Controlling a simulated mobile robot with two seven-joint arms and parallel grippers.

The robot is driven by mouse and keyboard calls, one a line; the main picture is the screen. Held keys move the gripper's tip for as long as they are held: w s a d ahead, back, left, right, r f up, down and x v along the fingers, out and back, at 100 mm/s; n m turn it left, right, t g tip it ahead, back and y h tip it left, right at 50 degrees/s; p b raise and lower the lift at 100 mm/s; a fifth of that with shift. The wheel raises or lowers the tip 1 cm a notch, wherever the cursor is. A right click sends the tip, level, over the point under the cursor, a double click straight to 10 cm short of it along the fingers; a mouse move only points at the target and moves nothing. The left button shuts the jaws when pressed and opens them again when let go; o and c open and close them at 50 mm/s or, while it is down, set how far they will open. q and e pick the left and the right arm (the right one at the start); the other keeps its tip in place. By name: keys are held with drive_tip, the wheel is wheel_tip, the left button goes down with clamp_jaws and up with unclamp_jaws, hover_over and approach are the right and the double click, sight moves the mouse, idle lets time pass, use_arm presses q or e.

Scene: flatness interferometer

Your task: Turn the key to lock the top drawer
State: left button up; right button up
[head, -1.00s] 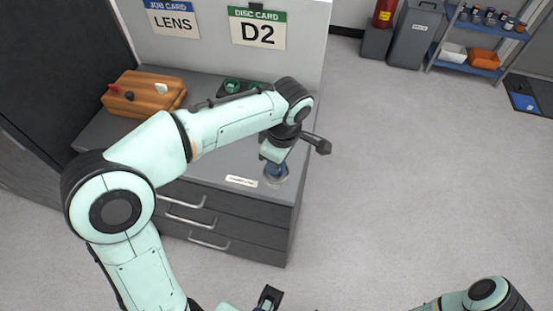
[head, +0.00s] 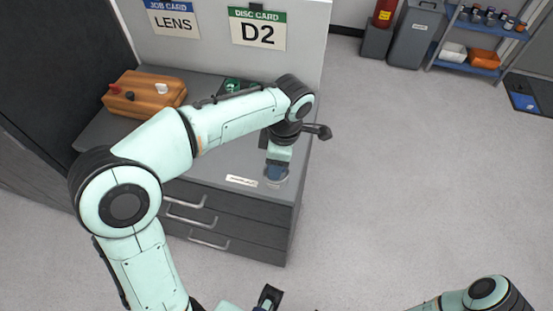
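The grey drawer cabinet (head: 262,213) stands at the left, with several pull handles on its front. The top drawer's front lies just under the cabinet's top edge, partly behind my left arm. I cannot make out a key or a keyhole. My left gripper (head: 277,172) points down over the right front part of the cabinet top.
A wooden block (head: 146,94) with small knobs sits on the cabinet top. A white label strip (head: 242,180) lies near its front edge. LENS (head: 172,20) and D2 (head: 257,30) cards hang on the panel behind. The floor to the right is clear up to a bin (head: 412,35) and shelf.

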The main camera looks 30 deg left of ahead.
use_arm(q)
drive_tip(key=shift+r, duration=0.1)
wheel_tip(320, 180, up, 13)
drive_tip(key=d+p, duration=0.1)
drive_tip(key=p, duration=0.2)
drive_tip(key=shift+w+d, duration=0.25)
drive_tip(key=shift+w, duration=0.05)
use_arm(e)
drive_tip(key=r, duration=0.1)
drive_tip(key=w+r, duration=0.1)
drive_tip(key=r, duration=0.1)
drive_tip(key=shift+w+r, duration=0.1)
use_arm(q)
drive_tip(key=shift+r, duration=0.1)
wheel_tip(320, 180, up, 8)
drive_tip(key=p, duration=0.5)
drive_tip(key=shift+w+d+p, duration=0.25)
drive_tip(key=shift+d+p, duration=0.15)
drive_tip(key=shift+d, duration=0.05)
use_arm(e)
drive_tip(key=w+r, duration=0.5)
drive_tip(key=r, duration=0.2)
drive_tip(key=shift+r+t, duration=0.15)
drive_tip(key=shift+t, duration=0.25)
use_arm(q)
drive_tip(key=shift+s, duration=0.15)
